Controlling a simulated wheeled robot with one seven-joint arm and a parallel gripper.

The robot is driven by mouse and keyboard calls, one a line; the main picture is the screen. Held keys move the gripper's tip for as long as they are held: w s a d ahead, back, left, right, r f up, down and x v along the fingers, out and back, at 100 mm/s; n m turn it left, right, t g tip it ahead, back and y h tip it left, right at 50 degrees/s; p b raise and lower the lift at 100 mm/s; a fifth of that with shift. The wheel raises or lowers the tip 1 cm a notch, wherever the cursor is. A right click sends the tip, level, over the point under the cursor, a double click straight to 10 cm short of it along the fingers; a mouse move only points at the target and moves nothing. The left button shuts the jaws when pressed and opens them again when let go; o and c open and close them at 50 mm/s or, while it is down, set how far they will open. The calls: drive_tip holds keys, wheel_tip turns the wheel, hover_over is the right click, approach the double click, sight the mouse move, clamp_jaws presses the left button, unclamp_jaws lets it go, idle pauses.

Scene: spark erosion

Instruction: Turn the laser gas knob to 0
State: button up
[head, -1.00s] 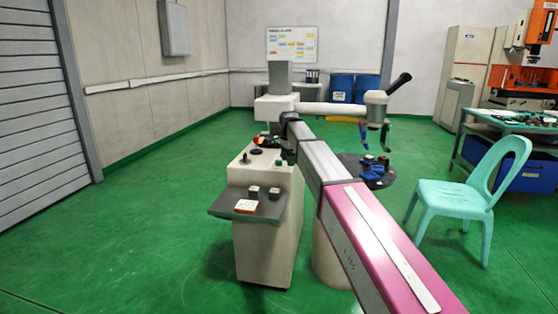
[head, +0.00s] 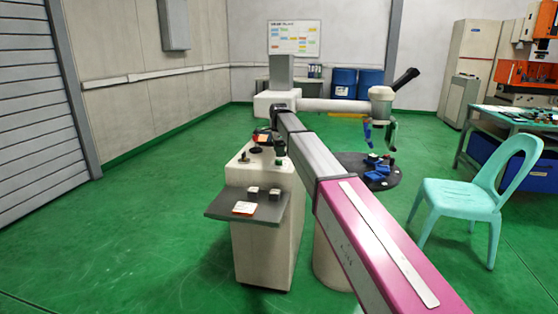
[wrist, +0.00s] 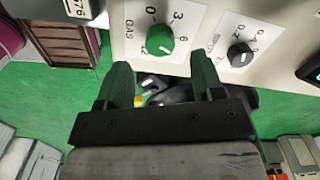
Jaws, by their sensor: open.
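The green gas knob (wrist: 159,39) is on a cream panel at the top of the wrist view, with "GAS" and a number scale around it. The 0 is on its upper left; a white pointer mark shows on the knob's lower side, away from the 0. My gripper (wrist: 163,82) is open and empty, its two dark green fingers just below the knob in the picture and apart from it. In the head view the arm's end is over the pale cabinet (head: 262,240); the fingers are not clearly made out there.
A black knob (wrist: 240,54) with its own scale is right of the gas knob. In the head view a dark shelf (head: 222,208) juts from the cabinet's front. A round dark table (head: 393,182) and a turquoise chair (head: 455,195) stand to the right. Green floor is free at left.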

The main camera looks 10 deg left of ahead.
sight(279, 160)
drive_tip(key=shift+f, duration=2.25)
drive_tip(key=c, duration=0.9)
